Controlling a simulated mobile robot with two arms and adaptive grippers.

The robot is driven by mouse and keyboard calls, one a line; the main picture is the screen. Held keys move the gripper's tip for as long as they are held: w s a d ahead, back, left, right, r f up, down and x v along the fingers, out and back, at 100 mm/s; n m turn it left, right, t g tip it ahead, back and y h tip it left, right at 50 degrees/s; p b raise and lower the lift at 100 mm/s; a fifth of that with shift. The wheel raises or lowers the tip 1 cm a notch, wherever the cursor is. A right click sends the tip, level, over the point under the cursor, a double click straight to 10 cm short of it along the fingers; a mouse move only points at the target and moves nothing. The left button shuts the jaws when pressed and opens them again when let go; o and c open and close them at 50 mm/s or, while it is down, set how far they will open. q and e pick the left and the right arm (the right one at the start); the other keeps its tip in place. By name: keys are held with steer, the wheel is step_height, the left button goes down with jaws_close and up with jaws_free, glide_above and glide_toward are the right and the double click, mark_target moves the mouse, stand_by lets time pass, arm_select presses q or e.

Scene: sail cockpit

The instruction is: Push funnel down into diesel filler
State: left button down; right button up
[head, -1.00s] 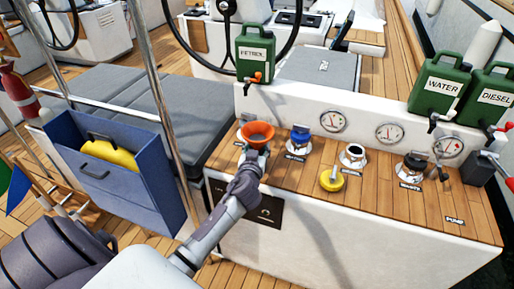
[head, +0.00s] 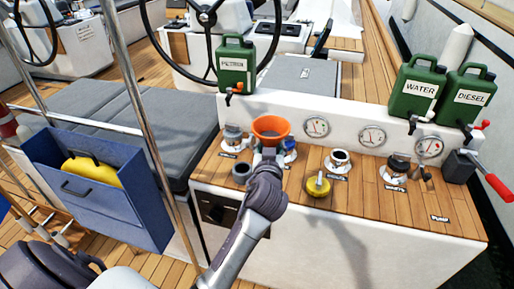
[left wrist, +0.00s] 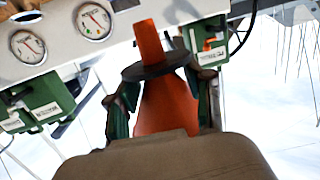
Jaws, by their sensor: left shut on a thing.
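An orange funnel (head: 271,126) is held mouth up by my left gripper (head: 269,153), above the left part of the wooden filler deck. In the left wrist view, the gripper (left wrist: 163,98) is shut around the funnel (left wrist: 166,105); its spout and dark collar are free of any filler. The funnel stands in front of the blue-capped filler (head: 290,148), partly hiding it. An open filler (head: 338,161) is to its right, with a yellow cap (head: 318,187) lying beside it. I cannot read which label says diesel. My right gripper is out of view.
Another filler (head: 233,138) and a dark round piece (head: 241,172) are left of the funnel. A black-capped filler (head: 397,169) is at right. Green petrol (head: 236,66), water (head: 417,88) and diesel (head: 469,97) cans stand behind. A steel pole (head: 150,130) rises at left.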

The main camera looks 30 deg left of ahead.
mark_target(273, 142)
arm_select(q)
steer(key=shift+s+d+r+p, duration=0.1)
steer(key=shift+d+r+p, duration=0.3)
steer(key=shift+r, duration=0.3)
step_height(273, 142, up, 2)
steer(key=shift+r+p, duration=0.2)
steer(key=shift+p, duration=0.8)
steer(key=shift+f, duration=0.1)
steer(key=shift+d, duration=0.1)
